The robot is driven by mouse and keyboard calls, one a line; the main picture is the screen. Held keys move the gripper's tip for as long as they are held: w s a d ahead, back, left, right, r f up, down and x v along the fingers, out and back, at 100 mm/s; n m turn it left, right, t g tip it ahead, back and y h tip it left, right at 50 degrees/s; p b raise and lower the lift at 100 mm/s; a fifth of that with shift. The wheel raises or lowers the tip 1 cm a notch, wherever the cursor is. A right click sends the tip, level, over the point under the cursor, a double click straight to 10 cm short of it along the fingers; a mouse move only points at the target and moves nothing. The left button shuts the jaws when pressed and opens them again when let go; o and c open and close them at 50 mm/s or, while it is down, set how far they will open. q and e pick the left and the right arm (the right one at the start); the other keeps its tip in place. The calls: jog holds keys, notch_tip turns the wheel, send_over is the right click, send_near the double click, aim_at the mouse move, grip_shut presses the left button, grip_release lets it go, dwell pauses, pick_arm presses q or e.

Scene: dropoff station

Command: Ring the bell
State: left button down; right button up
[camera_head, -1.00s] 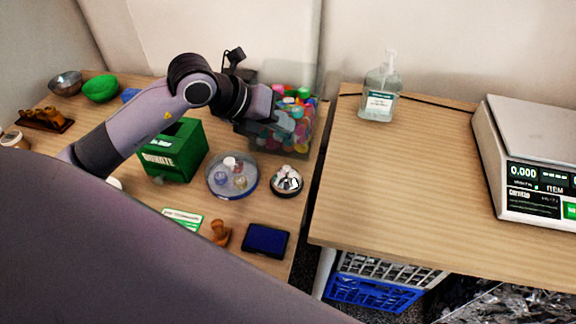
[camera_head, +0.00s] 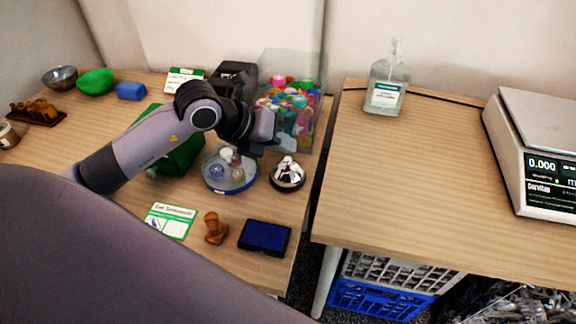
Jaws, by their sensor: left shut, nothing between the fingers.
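The bell (camera_head: 288,174) is a silver dome on a dark base. It stands on the left wooden table, near its right edge. My left gripper (camera_head: 277,146) is shut and empty, a little above and behind the bell in the picture. I see a gap between the fingertips and the dome, but cannot tell its depth exactly. My right gripper is not in view.
A round blue-rimmed dish (camera_head: 229,187) sits just left of the bell. A clear box of colourful caps (camera_head: 300,118) stands behind it. A green donation box (camera_head: 185,155), wooden stamp (camera_head: 215,228) and blue ink pad (camera_head: 265,238) are nearby. A sanitizer bottle (camera_head: 386,85) stands right.

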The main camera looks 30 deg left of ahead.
pick_arm(q)
jog(key=shift+f, duration=0.1)
dwell(0.3)
jog(key=shift+f, duration=0.15)
dwell(1.5)
jog(key=shift+f+b, duration=0.2)
jog(key=shift+b, duration=0.1)
jog(key=shift+f, duration=0.1)
jog(key=shift+f+b, duration=0.55)
dwell(0.5)
jog(key=shift+r, duration=0.1)
jog(key=shift+r+p, duration=0.75)
jog(key=shift+r, duration=0.1)
